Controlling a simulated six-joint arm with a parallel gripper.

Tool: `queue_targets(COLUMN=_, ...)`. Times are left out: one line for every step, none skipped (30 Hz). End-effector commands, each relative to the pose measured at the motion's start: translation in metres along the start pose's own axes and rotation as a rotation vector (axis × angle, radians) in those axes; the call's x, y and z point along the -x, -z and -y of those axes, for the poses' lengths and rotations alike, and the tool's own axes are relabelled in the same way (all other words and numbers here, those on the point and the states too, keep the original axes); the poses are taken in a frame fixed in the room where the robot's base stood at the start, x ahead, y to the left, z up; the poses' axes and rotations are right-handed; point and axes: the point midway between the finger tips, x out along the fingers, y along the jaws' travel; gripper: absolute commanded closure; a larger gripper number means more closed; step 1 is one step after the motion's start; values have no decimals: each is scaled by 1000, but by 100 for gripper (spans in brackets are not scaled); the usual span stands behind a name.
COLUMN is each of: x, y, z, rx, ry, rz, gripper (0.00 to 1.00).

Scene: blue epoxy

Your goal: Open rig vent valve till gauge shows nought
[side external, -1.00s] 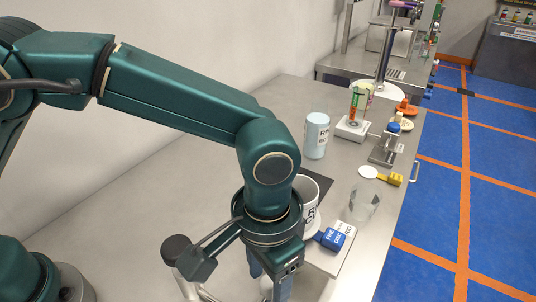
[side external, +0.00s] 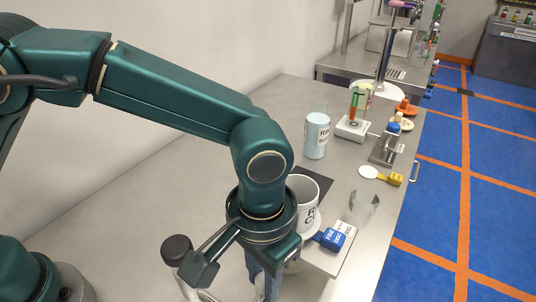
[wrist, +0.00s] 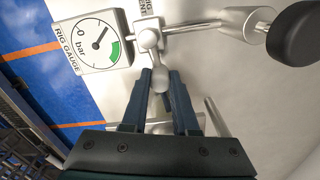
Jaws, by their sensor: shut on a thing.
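The rig gauge (wrist: 92,40) is a white dial at upper left in the wrist view. Its dark needle lies between the 0 mark and the green sector, off both. Beside it is the metal vent valve (wrist: 148,38), under a partly cut-off "RIG VENT" label (wrist: 148,8). My gripper (wrist: 161,76) is shut on the valve's rounded metal handle end (wrist: 160,82), which sits between its two blue fingers. In the side view my gripper (side external: 263,284) points down near the bottom edge; the gauge face is hidden there.
A black round knob (side external: 177,249) on a metal arm stands left of my gripper. A bottle (side external: 317,136) stands farther back. The bench at left is clear.

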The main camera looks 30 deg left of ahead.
Motion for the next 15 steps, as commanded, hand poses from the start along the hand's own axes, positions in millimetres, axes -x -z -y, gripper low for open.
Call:
queue_targets(x=1, y=-1, z=2, rx=37, ry=-1, rz=1, gripper=100)
queue_targets(x=1, y=-1, z=3, rx=61, ry=-1, rz=1, gripper=100)
queue_targets(x=1, y=-2, z=4, rx=95, ry=-1, rz=1, gripper=100)
queue_targets(x=1, y=-3, z=5, rx=121, ry=-1, rz=1, gripper=100)
queue_targets(x=1, y=-3, z=6, rx=149, ry=-1, rz=1, gripper=100)
queue_targets(x=1, y=-4, z=8, rx=186, ry=-1, rz=1, gripper=100)
queue_targets(x=1, y=-5, z=9, rx=215, ry=-1, rz=1, gripper=100)
queue_targets(x=1, y=-6, z=10, rx=244, ry=-1, rz=1, gripper=100)
queue_targets(x=1, y=-7, z=11, rx=281, ry=-1, rz=1, gripper=100)
queue_targets(x=1, y=-8, z=12, rx=310, ry=-1, rz=1, gripper=100)
queue_targets(x=1, y=-9, z=13, rx=339, ry=-1, rz=1, gripper=100)
queue_targets(x=1, y=-10, z=14, rx=376, ry=-1, rz=1, gripper=100)
queue_targets(x=1, y=-11, z=15, rx=404, ry=-1, rz=1, gripper=100)
queue_targets(x=1, y=-12, z=16, rx=431, ry=-1, rz=1, gripper=100)
queue_targets(x=1, y=-13, z=17, rx=466, ry=-1, rz=2, gripper=100)
